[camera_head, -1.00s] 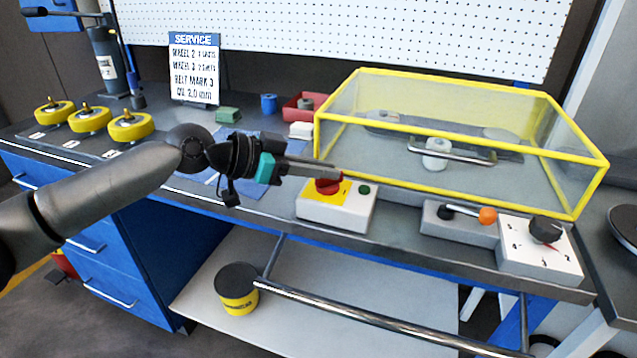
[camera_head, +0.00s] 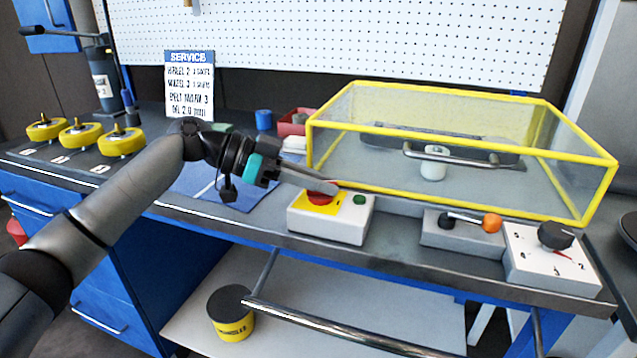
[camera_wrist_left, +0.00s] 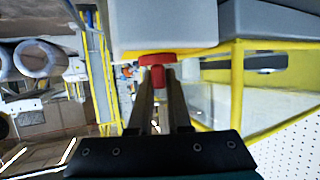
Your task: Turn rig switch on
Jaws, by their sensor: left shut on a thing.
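A white switch box (camera_head: 328,228) stands on the bench front edge, with a red knob (camera_head: 322,190) on a yellow plate and a green button (camera_head: 359,199) beside it. My left gripper (camera_head: 325,181) reaches in from the left with its fingers at the red knob, partly covering it. In the left wrist view the red knob (camera_wrist_left: 157,60) sits at the tips of the two fingers (camera_wrist_left: 160,80), which are shut on it. The knob's exact turn angle cannot be told. My right gripper is not in view.
A yellow-framed clear cover (camera_head: 460,150) stands behind the switch box. To the right are a lever with an orange ball (camera_head: 491,223) and a dial box (camera_head: 555,270). Yellow wheels (camera_head: 78,136) and a service sign (camera_head: 190,85) are at the left. A rail (camera_head: 340,328) runs below the front edge.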

